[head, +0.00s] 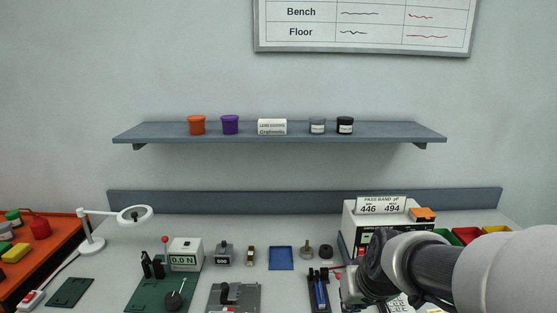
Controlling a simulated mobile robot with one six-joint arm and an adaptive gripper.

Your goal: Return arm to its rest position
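My arm reaches in from the right edge, over the right part of the bench (115,250). Its dark wrist hangs in front of a white meter box (349,222) whose label reads "446" and "494". Only a small part of my gripper (351,290) seems to show, low at the wrist's left and near the bottom edge. Its fingertips cannot be made out, so I cannot tell whether it is open or holds anything. A dark stand with a blue item (320,288) is just left of it.
A force gauge reading "0.0 N" (186,254), a blue tray (281,258) and a grey fixture (234,297) stand on the bench. A magnifier lamp (135,215) is at left. Coloured bins (467,235) are behind my arm. A shelf (280,133) with tubs hangs above.

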